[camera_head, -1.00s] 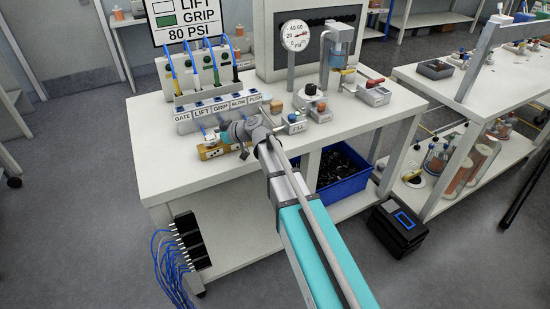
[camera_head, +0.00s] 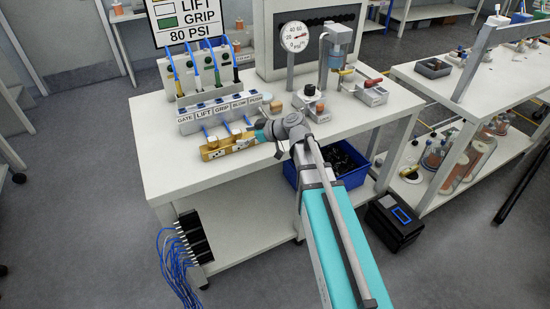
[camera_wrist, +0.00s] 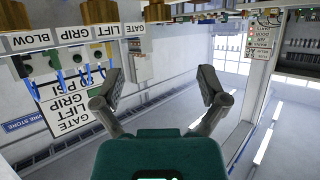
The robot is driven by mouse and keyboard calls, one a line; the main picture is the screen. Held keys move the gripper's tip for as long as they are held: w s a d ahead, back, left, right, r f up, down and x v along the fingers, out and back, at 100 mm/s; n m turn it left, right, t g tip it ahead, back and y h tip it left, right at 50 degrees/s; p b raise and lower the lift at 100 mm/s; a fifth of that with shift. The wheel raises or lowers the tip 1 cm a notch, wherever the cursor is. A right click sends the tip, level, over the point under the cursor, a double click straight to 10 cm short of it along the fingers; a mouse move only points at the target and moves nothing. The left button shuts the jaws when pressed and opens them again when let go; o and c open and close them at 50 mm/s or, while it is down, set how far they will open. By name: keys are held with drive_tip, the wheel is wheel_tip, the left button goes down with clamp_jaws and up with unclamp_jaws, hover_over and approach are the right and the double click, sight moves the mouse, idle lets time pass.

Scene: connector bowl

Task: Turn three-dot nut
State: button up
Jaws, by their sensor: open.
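A brass-coloured block (camera_head: 212,153) with fittings and blue tubes lies at the front of the white bench, before a labelled row. Dot marks are too small to read, so I cannot tell which nut has three dots. My gripper (camera_head: 262,131) is at the right end of the block; I cannot tell whether it touches. In the wrist view, my gripper (camera_wrist: 160,80) is open, with nothing visible between its two fingers. Brass-coloured fittings (camera_wrist: 98,11) show along the top edge of that upside-down view, beyond the fingers, partly cut off.
The valve row (camera_head: 215,112) reads GATE, LIFT, GRIP, BLOW and PUSH. A pressure gauge (camera_head: 295,37), a glass-bowl unit (camera_head: 340,45) and a small box with a red lever (camera_head: 371,93) stand on the bench. The bench's front left is clear.

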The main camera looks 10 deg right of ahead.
drive_tip(key=s+d+m+g+h+p, duration=0.2)
drive_tip(key=s+d+m+h+p, duration=0.1)
drive_tip(key=s, duration=0.4)
drive_tip(key=s+d+m+g+h+p, duration=0.3)
drive_tip(key=s+d+m+h+p, duration=0.1)
drive_tip(key=s+m+h+p, duration=0.1)
drive_tip(key=shift+s+p, duration=0.9)
drive_tip(key=shift+s, duration=0.1)
drive_tip(key=shift+s, duration=0.1)
drive_tip(key=s+d+m+g+h, duration=0.1)
drive_tip(key=s+d+m+h, duration=0.2)
drive_tip(key=s+d, duration=0.1)
drive_tip(key=shift+s+d+f+m+h, duration=0.3)
drive_tip(key=shift+s+d+f+m, duration=0.1)
drive_tip(key=shift+d, duration=0.05)
idle(4.0)
